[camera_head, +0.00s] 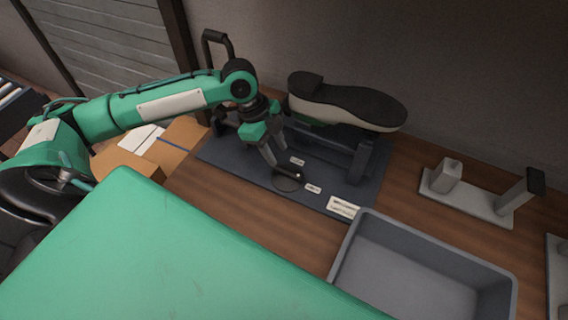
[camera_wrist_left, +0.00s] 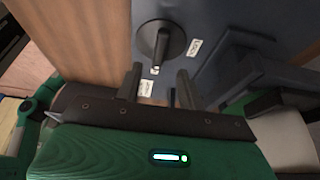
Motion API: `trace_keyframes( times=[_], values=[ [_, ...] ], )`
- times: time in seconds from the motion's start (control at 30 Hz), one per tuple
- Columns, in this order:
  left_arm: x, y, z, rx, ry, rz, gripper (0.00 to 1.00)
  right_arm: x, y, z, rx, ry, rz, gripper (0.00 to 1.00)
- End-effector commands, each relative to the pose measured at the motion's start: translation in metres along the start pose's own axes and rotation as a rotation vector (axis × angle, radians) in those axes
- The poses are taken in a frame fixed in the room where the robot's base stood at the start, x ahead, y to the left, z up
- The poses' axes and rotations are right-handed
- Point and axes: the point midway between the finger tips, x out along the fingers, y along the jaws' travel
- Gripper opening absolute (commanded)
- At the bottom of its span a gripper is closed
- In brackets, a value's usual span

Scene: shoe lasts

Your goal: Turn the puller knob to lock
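The puller knob (camera_head: 287,182) is a dark round disc with a bar handle on the front of the dark blue puller base (camera_head: 228,153). In the left wrist view the knob (camera_wrist_left: 174,40) is just ahead of my left gripper, its bar pointing back toward me. My left gripper (camera_head: 282,170) is open and empty. In the wrist view its two fingertips (camera_wrist_left: 160,74) lie on either side of the bar's near end; I cannot tell whether they touch it. A white label (camera_wrist_left: 194,48) is right of the knob, another (camera_wrist_left: 146,88) is nearer. My right gripper is not in view.
A shoe with black sole up (camera_head: 350,103) sits on the puller behind the knob. A grey bin (camera_head: 345,250) stands at front right, a metal stand (camera_head: 470,197) at right. Cardboard (camera_head: 180,145) lies left. A green surface (camera_head: 150,255) fills the foreground.

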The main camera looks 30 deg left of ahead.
Motion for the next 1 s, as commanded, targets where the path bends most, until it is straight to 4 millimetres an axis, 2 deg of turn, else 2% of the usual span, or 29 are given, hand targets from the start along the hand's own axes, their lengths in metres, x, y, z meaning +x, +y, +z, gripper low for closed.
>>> trace_keyframes(
  times=[0.1,0.3,0.5,0.73,0.77,0.93,1.0],
  values=[
    [0.024,0.001,-0.001,0.0,0.002,0.003,0.39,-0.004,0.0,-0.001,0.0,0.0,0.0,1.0],
    [0.053,0.0,0.0,0.0,0.0,0.002,0.39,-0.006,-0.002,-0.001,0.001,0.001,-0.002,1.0],
    [0.065,0.0,0.0,0.001,0.0,-0.001,0.39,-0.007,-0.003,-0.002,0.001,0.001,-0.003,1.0],
    [0.065,0.0,0.0,0.001,0.0,-0.001,0.39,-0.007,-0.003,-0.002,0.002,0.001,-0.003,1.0],
    [0.065,0.0,0.0,0.001,0.0,-0.001,0.37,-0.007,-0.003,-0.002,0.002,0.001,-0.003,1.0],
    [0.065,0.0,0.0,0.001,0.0,-0.001,0.04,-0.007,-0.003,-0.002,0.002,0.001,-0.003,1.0],
    [0.065,0.0,0.0,0.001,-0.001,-0.001,0.0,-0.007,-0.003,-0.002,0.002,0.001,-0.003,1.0]
  ],
)
